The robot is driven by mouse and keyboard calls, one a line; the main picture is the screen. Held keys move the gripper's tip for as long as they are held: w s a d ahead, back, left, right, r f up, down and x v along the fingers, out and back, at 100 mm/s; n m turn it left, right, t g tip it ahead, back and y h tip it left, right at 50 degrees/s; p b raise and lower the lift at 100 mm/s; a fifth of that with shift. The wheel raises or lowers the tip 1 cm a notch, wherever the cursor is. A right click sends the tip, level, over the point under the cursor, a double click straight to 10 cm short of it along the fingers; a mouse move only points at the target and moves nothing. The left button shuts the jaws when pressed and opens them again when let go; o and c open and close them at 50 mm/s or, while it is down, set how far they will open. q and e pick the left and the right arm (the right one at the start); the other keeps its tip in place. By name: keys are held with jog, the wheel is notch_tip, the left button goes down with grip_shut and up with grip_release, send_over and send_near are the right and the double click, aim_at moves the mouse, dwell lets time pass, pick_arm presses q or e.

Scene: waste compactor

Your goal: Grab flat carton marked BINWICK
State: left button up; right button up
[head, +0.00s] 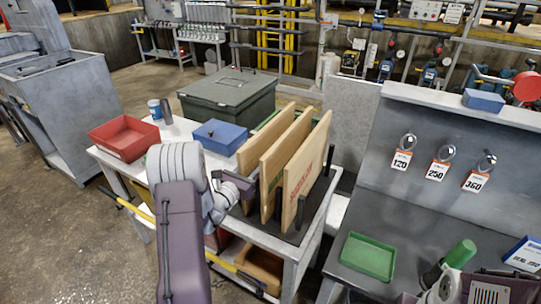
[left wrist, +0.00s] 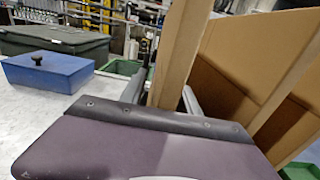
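Three flat brown cartons stand upright side by side in a rack: a rear one (head: 252,148), a middle one (head: 290,150) and a front one (head: 308,172). The front one bears red writing, too small to read; no BINWICK mark is legible. My left gripper (head: 248,182) is at the near left edges of the rear and middle cartons. In the left wrist view its fingers (left wrist: 164,92) stand either side of a carton's upright edge (left wrist: 176,60), with a gap showing on the left. Which carton this is, I cannot tell.
A blue lidded box (head: 218,136), a red tray (head: 124,137) and a dark green bin (head: 228,92) stand left of and behind the rack. A green tray (head: 367,256) lies on the grey bench at right. Tags marked 120, 250 and 360 hang above it.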

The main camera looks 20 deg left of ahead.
pick_arm(q)
grip_shut()
jog(key=shift+r, duration=0.15)
